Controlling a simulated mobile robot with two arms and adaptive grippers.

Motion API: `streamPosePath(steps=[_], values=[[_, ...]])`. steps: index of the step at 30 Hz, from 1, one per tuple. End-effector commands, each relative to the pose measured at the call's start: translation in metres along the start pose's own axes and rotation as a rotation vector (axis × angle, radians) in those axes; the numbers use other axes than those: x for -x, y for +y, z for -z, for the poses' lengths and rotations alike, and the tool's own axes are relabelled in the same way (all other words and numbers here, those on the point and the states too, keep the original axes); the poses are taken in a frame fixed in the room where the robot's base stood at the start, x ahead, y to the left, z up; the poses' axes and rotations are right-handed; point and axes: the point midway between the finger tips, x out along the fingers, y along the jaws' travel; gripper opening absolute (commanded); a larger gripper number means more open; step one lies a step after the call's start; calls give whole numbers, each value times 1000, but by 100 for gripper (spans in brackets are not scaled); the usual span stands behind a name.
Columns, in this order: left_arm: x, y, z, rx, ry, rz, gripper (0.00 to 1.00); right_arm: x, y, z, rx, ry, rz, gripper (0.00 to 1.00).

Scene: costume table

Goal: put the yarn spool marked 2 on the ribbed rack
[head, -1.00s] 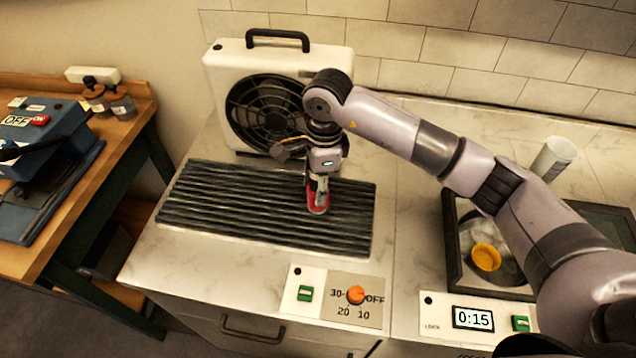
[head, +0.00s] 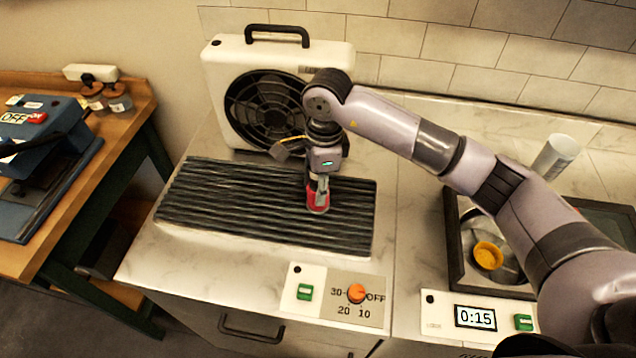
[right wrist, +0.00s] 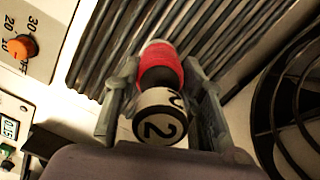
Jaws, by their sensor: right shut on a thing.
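The yarn spool marked 2 (right wrist: 162,108) has red yarn and a white end with a black band and the number 2. My right gripper (head: 318,196) is shut on it, with one finger on each side in the right wrist view (right wrist: 165,95). The red spool also shows in the head view (head: 317,204), at the right part of the dark ribbed rack (head: 240,205). The ribs show behind the spool in the right wrist view (right wrist: 110,50). I cannot tell whether the spool touches the ribs. My left gripper is not in view.
A white box fan (head: 225,62) stands behind the rack. A control panel with an orange knob (head: 356,293) is in front. A timer panel (head: 475,316), a dark-framed basin with a yellow item (head: 487,256) and a white cup (head: 555,157) are at the right.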

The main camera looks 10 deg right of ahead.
Motion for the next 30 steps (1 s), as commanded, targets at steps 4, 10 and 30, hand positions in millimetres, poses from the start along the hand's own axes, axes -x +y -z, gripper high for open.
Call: streamPosePath(steps=[4, 10, 30], values=[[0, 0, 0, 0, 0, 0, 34, 0, 0, 0, 0, -1, 0, 45], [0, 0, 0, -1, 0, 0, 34, 0, 0, 0, 0, 0, 0, 58], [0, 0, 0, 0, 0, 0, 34, 0, 0, 0, 0, 0, -1, 77]])
